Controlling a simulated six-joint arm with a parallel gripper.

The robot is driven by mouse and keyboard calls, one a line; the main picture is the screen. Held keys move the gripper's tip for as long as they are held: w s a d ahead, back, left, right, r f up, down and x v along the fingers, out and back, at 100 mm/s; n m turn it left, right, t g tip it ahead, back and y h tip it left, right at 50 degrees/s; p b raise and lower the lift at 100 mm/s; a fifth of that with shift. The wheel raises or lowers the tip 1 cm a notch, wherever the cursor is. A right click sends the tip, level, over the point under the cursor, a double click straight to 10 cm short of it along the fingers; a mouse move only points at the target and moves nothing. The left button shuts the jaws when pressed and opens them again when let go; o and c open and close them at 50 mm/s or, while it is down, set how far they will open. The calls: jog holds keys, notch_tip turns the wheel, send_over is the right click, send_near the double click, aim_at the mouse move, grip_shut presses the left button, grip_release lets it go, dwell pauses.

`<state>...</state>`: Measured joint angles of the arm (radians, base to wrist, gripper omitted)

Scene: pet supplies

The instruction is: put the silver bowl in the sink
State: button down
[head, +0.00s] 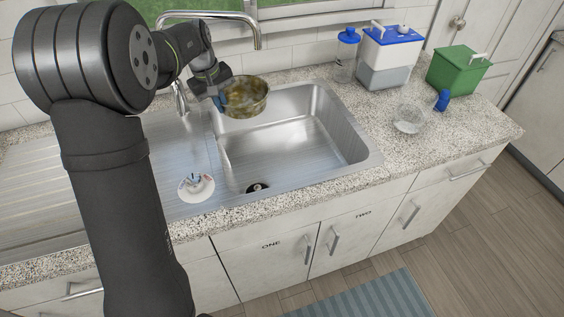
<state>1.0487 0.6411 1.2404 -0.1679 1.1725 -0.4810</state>
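A metal bowl (247,104) with brown and yellowish stains is over the back left part of the sink (345,163); I take it to be the silver bowl. My gripper (224,101) is at the bowl's left rim and seems shut on it. The fingertips are small and partly hidden by the rim. The bowl looks raised above the basin, with its opening up. The sink basin below looks empty, with a dark drain (258,188) near the front left.
A faucet (257,30) arches behind the bowl. A white dish (196,188) with something on it sits on the drainboard. Right of the sink are a clear bowl (408,122), a blue item (442,101), a blue-lidded jar (346,57), a blue-lidded container (388,62) and a green box (459,71).

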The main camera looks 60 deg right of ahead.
jog(key=s+d+f+n, duration=0.1)
jog(key=s+d+f, duration=0.1)
jog(key=s+f, duration=0.6)
jog(key=s+d+f, duration=0.3)
jog(key=s+f, duration=0.2)
jog(key=s, duration=0.7)
jog(key=f, duration=0.6)
jog(key=shift+s+a, duration=0.1)
jog(key=shift+s, duration=0.2)
jog(key=shift+f, duration=2)
jog(key=shift+f, duration=0.15)
jog(key=c, duration=1.6)
grip_release()
jog(key=shift+c, duration=0.2)
notch_tip(320, 180, up, 12)
jog(key=a, duration=0.2)
jog(key=shift+w, duration=0.45)
